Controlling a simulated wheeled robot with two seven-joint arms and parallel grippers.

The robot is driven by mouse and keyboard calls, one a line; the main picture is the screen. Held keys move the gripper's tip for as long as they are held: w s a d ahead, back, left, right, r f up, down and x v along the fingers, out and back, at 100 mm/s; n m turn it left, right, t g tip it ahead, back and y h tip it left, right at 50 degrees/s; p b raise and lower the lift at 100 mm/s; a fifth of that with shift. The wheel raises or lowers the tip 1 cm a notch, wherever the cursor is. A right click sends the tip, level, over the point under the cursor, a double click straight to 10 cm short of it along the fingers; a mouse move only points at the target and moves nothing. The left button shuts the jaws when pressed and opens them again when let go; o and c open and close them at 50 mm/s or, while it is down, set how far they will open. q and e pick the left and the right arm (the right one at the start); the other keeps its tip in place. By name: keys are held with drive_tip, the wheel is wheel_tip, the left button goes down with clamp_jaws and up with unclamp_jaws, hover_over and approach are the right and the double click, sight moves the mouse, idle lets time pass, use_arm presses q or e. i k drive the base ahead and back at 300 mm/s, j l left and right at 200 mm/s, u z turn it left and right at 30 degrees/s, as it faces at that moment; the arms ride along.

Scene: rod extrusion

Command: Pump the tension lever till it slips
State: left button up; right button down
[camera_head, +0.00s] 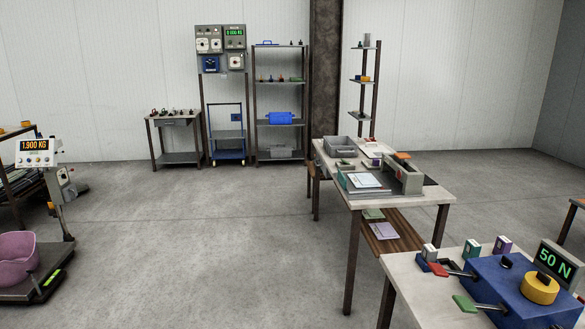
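A blue machine (493,285) sits on the near table at the lower right. Two levers stick out of its left side: one with a red handle (437,269) and one with a green handle (465,303). I cannot tell which is the tension lever. A round yellow part (540,287) and a small black knob (506,262) sit on its top. A display (555,261) behind it reads 50 N in green. Neither of my grippers is in view.
The near table (408,285) has several small items along its back edge. Another table (440,193) with boxes stands behind it. A scale display (36,146) reading 1.900 KG and a pink tub (17,258) are at the left. The floor (220,240) between is clear.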

sight(463, 302)
drive_tip(key=i+z, duration=0.5)
drive_tip(key=z, duration=0.2)
drive_tip(key=i+j+z, duration=0.2)
drive_tip(key=z, duration=0.2)
